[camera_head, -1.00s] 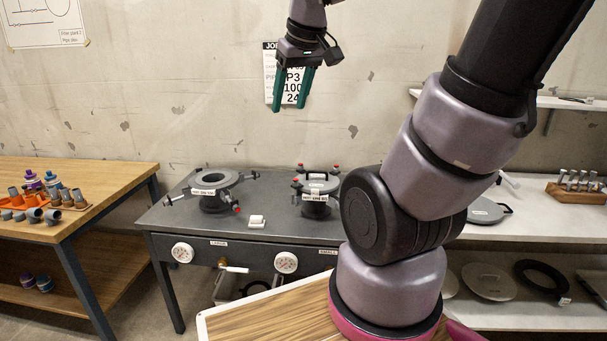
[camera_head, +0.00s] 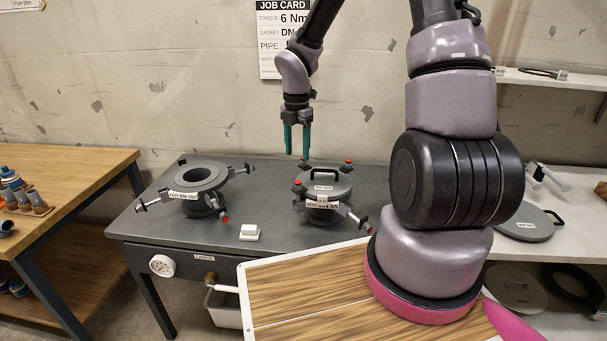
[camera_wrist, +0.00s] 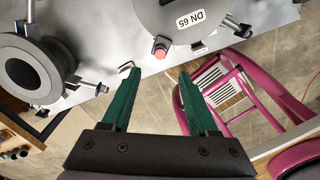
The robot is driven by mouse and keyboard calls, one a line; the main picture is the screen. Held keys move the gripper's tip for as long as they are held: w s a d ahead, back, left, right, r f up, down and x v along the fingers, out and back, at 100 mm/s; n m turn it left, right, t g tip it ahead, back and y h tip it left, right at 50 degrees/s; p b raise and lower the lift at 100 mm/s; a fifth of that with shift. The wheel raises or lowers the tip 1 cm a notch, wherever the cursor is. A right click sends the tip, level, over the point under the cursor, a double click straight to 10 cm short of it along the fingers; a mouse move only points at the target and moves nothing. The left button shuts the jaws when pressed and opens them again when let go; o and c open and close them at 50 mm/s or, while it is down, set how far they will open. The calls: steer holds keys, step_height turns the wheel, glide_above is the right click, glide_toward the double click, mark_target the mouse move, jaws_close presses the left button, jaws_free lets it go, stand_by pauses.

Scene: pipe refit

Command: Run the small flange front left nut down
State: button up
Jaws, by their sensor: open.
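The small flange (camera_head: 322,212) stands on the grey bench with a grey lid (camera_head: 325,190) on it, which has a black handle. Red-tipped nuts sit around its rim. One red nut (camera_head: 298,185) is at the left side, and a bolt at the front right is swung outward. My gripper (camera_head: 298,154) is open and empty, pointing down above and behind the flange's left side. In the wrist view my open fingers (camera_wrist: 157,74) are below a red nut (camera_wrist: 160,50) beside the lid labelled DN 65 (camera_wrist: 185,18). I cannot tell their height above it.
The open large flange (camera_head: 200,190) stands to the left with bolts swung out. A white block (camera_head: 249,232) lies between the flanges on the bench (camera_head: 150,225). A wooden table (camera_head: 75,180) is at the left, and shelves (camera_head: 560,80) are at the right.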

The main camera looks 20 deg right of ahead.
mark_target(298, 182)
step_height(298, 182, down, 10)
steer(key=shift+f, duration=0.25)
stand_by(0.3)
jaws_close()
